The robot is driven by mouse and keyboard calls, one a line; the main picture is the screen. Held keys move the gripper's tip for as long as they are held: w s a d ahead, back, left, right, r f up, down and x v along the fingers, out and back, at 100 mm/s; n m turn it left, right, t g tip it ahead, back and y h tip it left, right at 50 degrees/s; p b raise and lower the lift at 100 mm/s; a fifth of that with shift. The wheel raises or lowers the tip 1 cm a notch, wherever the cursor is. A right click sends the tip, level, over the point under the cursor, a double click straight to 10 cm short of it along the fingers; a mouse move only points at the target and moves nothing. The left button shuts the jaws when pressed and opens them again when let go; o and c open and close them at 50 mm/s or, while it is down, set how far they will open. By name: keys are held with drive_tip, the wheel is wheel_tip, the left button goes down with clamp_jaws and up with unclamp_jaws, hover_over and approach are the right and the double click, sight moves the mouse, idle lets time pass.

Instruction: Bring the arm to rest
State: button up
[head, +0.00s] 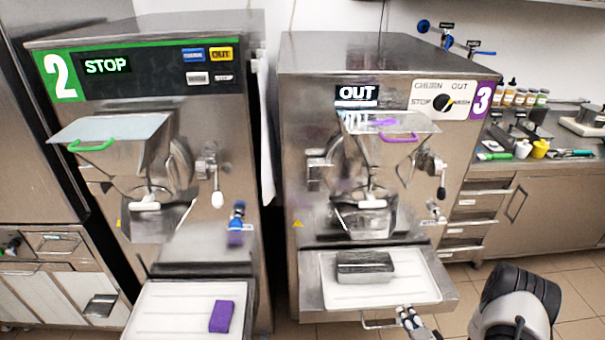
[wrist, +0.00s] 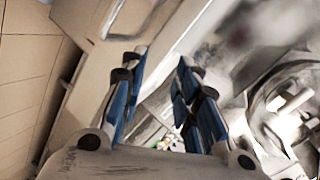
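My gripper (head: 411,318) is low in front of freezer 3, near the right end of the handle under its tray shelf. In the wrist view my gripper (wrist: 160,75) shows two blue-padded fingers spread apart, with nothing between them. My arm comes in from the lower right of the head view.
Freezer 3 (head: 300,140) shows OUT; its shelf holds a white tray (head: 420,285) with a metal pan (head: 364,266). Freezer 2 (head: 100,110) shows STOP, with a purple block (head: 221,316) on its tray (head: 170,300). A cluttered counter (head: 500,165) stands right. Tiled floor is open at right.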

drive_tip(key=w+d+r+n+g+h, duration=0.1)
drive_tip(key=w+r+n, duration=0.15)
drive_tip(key=r, duration=0.35)
drive_tip(key=w+r+n+g, duration=0.1)
drive_tip(key=w+r, duration=0.2)
drive_tip(key=r, duration=0.3)
wheel_tip(320, 180, up, 14)
drive_tip(key=a+r+n+g+h, duration=0.1)
drive_tip(key=a+n+g, duration=0.1)
drive_tip(key=n, duration=0.1)
drive_tip(key=s+a+r+n+g, duration=0.2)
drive_tip(key=s+a+r, duration=0.5)
drive_tip(key=s+r, duration=0.4)
drive_tip(key=s+a+r+n+g, duration=0.1)
drive_tip(key=s+a+r, duration=0.1)
drive_tip(key=s, duration=0.5)
drive_tip(key=s+a+r+n+y, duration=0.1)
drive_tip(key=s+a+r+n, duration=0.1)
drive_tip(key=s+a, duration=0.3)
drive_tip(key=s+a+r+n+g, duration=0.1)
drive_tip(key=s+a, duration=0.3)
drive_tip(key=s, duration=0.6)
drive_tip(key=shift+s+a+r+g, duration=0.2)
drive_tip(key=shift+s+r+g, duration=0.15)
drive_tip(key=shift+r, duration=0.3)
